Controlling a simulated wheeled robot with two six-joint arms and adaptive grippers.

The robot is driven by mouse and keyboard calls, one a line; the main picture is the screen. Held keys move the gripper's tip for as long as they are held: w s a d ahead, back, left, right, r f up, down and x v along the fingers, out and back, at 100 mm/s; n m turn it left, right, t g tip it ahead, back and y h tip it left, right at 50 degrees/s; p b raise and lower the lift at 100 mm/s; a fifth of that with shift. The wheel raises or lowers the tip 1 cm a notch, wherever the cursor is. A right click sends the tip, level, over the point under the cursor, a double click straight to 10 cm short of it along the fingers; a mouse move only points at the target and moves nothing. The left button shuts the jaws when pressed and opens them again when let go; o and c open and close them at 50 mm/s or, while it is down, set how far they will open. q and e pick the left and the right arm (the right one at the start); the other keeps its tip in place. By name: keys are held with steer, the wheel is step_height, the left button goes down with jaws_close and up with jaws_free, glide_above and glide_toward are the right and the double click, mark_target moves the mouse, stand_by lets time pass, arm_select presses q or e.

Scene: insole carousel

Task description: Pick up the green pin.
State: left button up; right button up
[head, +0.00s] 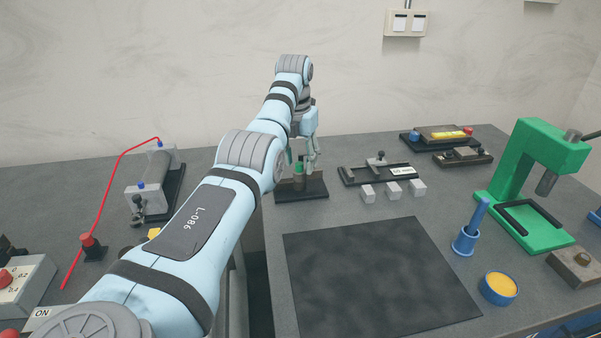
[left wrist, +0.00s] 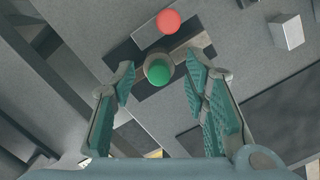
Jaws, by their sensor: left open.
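The green pin (head: 299,168) stands upright on a dark base (head: 316,187) near the back of the right-hand bench, partly hidden by my left arm and gripper. In the left wrist view the round green top of the pin (left wrist: 159,74) sits in a pale round collar. My left gripper (head: 306,160) is open and points down at the pin. In the left wrist view its fingers (left wrist: 162,80) show on either side of the green top, with a gap on both sides. I cannot tell how far down the fingers reach. My right gripper is not in view.
A red round top (left wrist: 168,21) is close beside the green one. Small pale blocks (head: 394,191) and a dark fixture (head: 378,172) stand to the right. A black mat (head: 380,275) lies bare in front. A green press (head: 540,170) stands at the far right.

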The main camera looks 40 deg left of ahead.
mark_target(299, 163)
arm_select(q)
steer(key=shift+s+a+f, duration=0.1)
steer(key=shift+f, duration=0.15)
jaws_close()
step_height(299, 163, up, 10)
steer(key=p, duration=0.6)
steer(key=shift+r+p, duration=0.15)
steer(key=shift+p, duration=0.25)
